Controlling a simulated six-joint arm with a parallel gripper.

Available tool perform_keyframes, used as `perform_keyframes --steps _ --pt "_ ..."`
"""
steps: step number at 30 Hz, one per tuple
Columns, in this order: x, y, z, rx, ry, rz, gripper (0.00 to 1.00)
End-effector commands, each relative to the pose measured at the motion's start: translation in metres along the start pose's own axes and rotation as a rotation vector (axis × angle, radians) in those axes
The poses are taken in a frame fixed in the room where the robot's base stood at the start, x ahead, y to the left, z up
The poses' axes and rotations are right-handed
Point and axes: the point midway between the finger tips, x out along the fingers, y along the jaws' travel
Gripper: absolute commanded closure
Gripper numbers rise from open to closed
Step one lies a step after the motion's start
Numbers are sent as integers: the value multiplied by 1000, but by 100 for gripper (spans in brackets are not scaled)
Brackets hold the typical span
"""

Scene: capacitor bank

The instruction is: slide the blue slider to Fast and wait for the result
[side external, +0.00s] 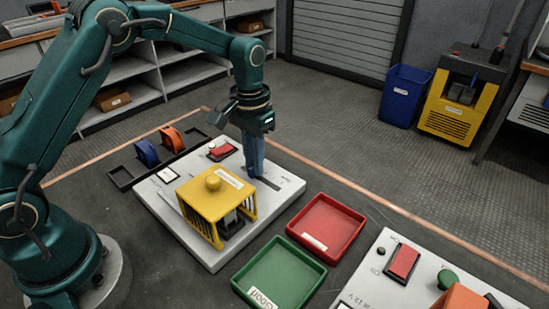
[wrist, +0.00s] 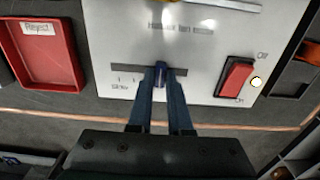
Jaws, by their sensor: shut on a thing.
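The blue slider (wrist: 160,75) stands in a dark slot (wrist: 126,69) on the pale panel (wrist: 205,45), a little right of the slot's middle in the wrist view. A "Slow" label (wrist: 120,87) is by the slot's left end. The label at the right end is hidden by my finger. My gripper (wrist: 160,84) is shut on the slider, one finger on each side. In the side view my gripper (side external: 255,172) points down at the panel (side external: 287,187), and the slider cannot be told apart from the fingers.
A red rocker switch (wrist: 238,76) with a bright round lamp (wrist: 256,82) is to the right. A yellow cage (side external: 205,200) stands on the panel close to my gripper. The red Reject tray (side external: 352,215) and green Good tray (side external: 280,270) lie alongside.

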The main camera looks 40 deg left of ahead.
Motion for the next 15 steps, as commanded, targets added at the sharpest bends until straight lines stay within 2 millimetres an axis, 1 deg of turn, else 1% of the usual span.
perform_keyframes --steps 15 --pt "-1 -26 -1 -2 5 -1 100"
